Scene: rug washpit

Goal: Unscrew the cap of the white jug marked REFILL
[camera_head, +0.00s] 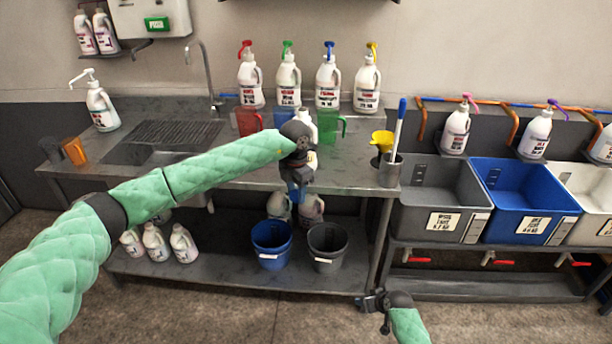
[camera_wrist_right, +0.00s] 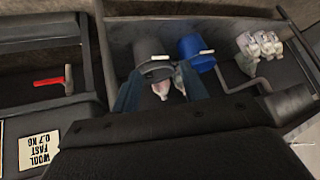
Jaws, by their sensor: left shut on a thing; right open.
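A white jug (camera_head: 312,161) stands at the front of the steel table, mostly behind my left gripper. Its upper part shows above my wrist; its cap and label are hidden, so I cannot read REFILL on it. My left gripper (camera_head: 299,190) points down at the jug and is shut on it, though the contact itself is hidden. My right gripper (camera_head: 370,303) is low in front of the table, open and empty, apart from the jug. In the right wrist view its fingers (camera_wrist_right: 160,92) are spread, with the lower shelf beyond.
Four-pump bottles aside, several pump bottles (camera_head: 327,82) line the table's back. Red and green (camera_head: 328,126) jugs stand before them. A grey cup (camera_head: 390,171) holds a blue-handled tool. Blue (camera_head: 272,240) and grey (camera_head: 327,248) buckets stand below. Tubs (camera_head: 524,200) are at right.

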